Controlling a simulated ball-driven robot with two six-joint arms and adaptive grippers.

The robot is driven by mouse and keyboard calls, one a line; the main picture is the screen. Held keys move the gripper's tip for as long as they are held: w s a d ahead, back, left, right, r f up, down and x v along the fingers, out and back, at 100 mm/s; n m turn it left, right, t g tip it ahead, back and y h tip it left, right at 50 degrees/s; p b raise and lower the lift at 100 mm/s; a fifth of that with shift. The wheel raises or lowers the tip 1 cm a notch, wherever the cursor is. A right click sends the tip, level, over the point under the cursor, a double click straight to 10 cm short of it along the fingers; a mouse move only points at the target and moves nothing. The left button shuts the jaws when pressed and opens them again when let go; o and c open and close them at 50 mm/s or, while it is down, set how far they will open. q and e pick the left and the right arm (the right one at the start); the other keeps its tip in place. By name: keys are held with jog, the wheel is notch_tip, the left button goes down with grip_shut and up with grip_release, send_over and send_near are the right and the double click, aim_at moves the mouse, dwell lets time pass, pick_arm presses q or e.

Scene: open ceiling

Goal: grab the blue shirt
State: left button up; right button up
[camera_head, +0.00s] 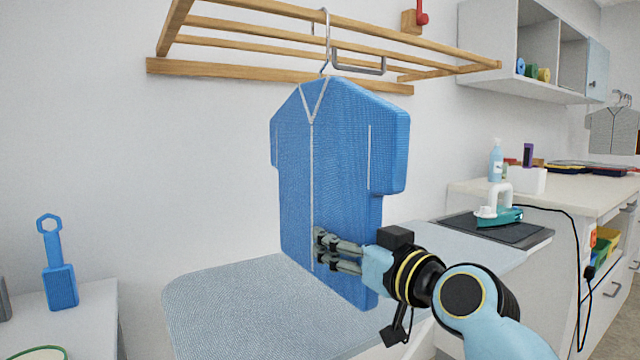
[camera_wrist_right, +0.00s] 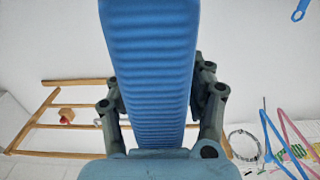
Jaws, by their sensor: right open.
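The blue shirt (camera_head: 345,150) hangs upright on a metal hanger from the wooden wall rack. It is a thick, boxy shape with a white front seam and collar lines. My right gripper (camera_head: 322,250) is at the shirt's lower front edge. In the right wrist view the shirt (camera_wrist_right: 150,70) runs between the two open fingers (camera_wrist_right: 160,105), one on each side of it. I cannot tell whether the fingers touch the cloth. My left gripper is out of view.
The wooden rack (camera_head: 290,35) juts from the wall above. A padded light-blue board (camera_head: 235,310) lies below the shirt. A side table (camera_head: 90,320) at left holds a blue tool (camera_head: 60,285). A counter (camera_head: 480,188) at right bears a teal iron (camera_head: 500,215) and bottles.

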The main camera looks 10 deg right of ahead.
grip_shut()
dwell(0.4)
